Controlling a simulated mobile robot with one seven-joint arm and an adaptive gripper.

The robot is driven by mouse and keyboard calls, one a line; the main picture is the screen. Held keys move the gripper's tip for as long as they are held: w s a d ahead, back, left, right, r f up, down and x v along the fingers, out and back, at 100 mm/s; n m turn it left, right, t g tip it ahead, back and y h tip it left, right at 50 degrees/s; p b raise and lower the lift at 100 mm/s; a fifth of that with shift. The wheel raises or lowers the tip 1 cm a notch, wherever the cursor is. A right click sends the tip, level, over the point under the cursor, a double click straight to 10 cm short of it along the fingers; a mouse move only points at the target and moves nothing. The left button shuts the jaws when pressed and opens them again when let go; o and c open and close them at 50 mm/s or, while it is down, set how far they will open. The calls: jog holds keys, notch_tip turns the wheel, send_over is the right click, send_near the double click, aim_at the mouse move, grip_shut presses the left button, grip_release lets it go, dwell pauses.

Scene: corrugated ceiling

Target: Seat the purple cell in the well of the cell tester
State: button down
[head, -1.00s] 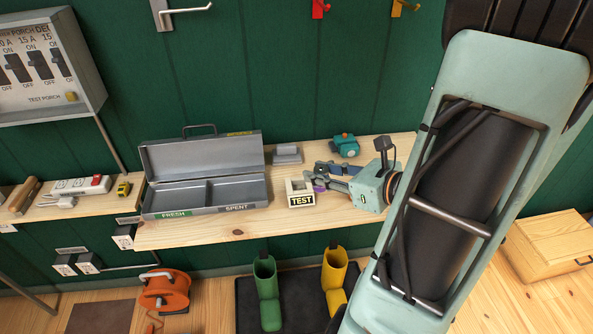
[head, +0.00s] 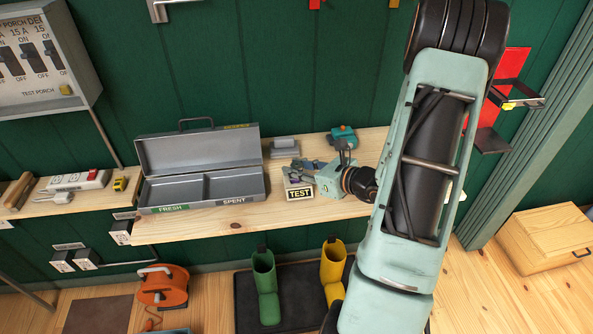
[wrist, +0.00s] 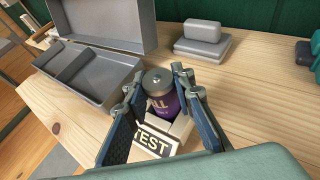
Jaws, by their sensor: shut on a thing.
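The purple cell (wrist: 163,98) stands about upright between the fingers of my gripper (wrist: 156,90) in the wrist view, its metal top facing up. My gripper is shut on it. The cell tester (wrist: 180,135), a pale block with a TEST label, is directly below the cell. The fingers and the cell cover the well, so I cannot tell whether the cell's lower end is inside it. In the head view the tester (head: 299,193) sits near the table's front edge, with my gripper (head: 296,172) over it; the cell is mostly hidden there.
An open grey metal box (head: 233,188) with FRESH and SPENT compartments stands left of the tester, both compartments looking empty. A grey block on a base (head: 284,148) and a teal device (head: 343,136) are behind. The wooden table (head: 215,227) is bare in front of the box.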

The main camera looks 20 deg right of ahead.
jog(key=shift+f, duration=0.4)
jog(key=shift+f+b, duration=0.25)
jog(key=shift+b, duration=0.05)
jog(key=c, duration=1.7)
grip_release()
jog(key=shift+r, duration=0.1)
jog(key=shift+o, duration=0.2)
jog(key=shift+r, duration=0.1)
jog(key=shift+r+p, duration=0.2)
jog(key=shift+p, duration=0.25)
jog(key=v, duration=1.2)
jog(key=shift+f, duration=0.15)
